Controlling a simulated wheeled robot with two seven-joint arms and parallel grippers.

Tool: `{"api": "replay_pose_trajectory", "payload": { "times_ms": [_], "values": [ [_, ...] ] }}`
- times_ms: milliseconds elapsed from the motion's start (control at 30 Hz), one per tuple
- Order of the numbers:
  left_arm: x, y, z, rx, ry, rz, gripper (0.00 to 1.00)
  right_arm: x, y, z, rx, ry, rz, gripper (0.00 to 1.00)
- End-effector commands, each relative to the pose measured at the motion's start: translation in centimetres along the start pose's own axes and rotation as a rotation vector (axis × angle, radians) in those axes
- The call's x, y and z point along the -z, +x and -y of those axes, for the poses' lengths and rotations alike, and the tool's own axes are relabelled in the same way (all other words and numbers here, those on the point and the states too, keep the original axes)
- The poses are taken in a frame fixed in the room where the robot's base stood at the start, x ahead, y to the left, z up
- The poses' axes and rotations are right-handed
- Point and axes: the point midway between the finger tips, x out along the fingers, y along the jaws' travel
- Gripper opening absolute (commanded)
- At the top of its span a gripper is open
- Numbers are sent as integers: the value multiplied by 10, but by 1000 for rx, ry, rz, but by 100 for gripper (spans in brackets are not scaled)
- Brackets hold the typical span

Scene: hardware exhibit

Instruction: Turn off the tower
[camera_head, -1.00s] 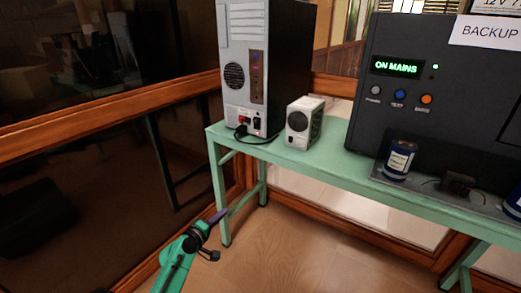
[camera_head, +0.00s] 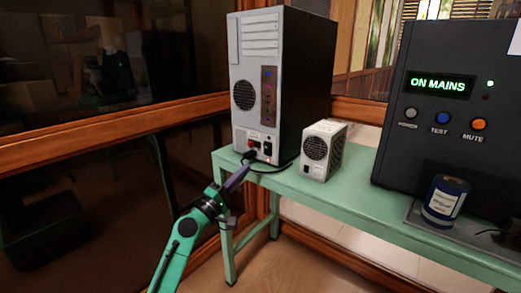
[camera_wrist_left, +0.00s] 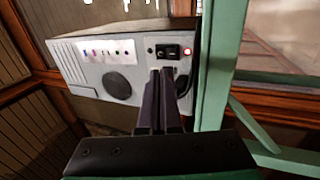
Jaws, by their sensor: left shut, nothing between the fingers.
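The tower (camera_head: 258,60), a pale computer case with black sides, stands on the left end of the green bench, its panel of ports and fan grille facing me. Low on that panel are a red part, a black socket or switch (camera_head: 268,148) and a plugged black cable. The tower lies sideways in the left wrist view (camera_wrist_left: 70,55), where the black switch area (camera_wrist_left: 173,51) sits beside a lit red light (camera_wrist_left: 187,51). My left gripper (camera_head: 242,172) is shut and empty, its purple fingers just below and in front of that area. They also show in the left wrist view (camera_wrist_left: 160,72). Contact cannot be told.
A small white box with a fan (camera_head: 322,150) stands right of the tower on the green bench (camera_head: 350,205). A dark backup unit (camera_head: 440,130) reading ON MAINS and a blue can (camera_head: 444,202) are farther right. A bench leg (camera_head: 228,258) is close to my left arm.

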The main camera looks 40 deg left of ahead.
Motion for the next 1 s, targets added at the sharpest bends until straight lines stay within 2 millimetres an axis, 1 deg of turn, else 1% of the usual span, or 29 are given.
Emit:
{"api": "replay_pose_trajectory", "payload": {
  "times_ms": [33, 200, 300, 400, 533, 867, 933, 1000],
  "values": [
    [0, 13, -6, -2, 0, 1, 0, -6, 1, -2, -3, -1, 7, 50],
    [0, 50, -5, -2, 1, 1, 0, -27, 18, -4, -8, -7, 11, 50],
    [0, 69, -4, -2, 1, 0, 0, -37, 24, -5, -10, -12, 11, 50],
    [0, 82, -2, 0, 2, -1, 0, -43, 28, -6, -10, -15, 12, 50],
    [0, 89, 0, 0, 2, 0, 0, -46, 31, -6, -11, -17, 11, 50],
    [0, 89, 0, 2, 2, 0, 0, -47, 30, -6, -10, -17, 11, 50],
    [0, 91, -2, 9, 1, 0, 0, -52, 30, -6, -11, -19, 15, 50],
    [0, 93, -5, 21, 0, 0, 0, -62, 30, -7, -12, -24, 19, 50]
  ]
}}
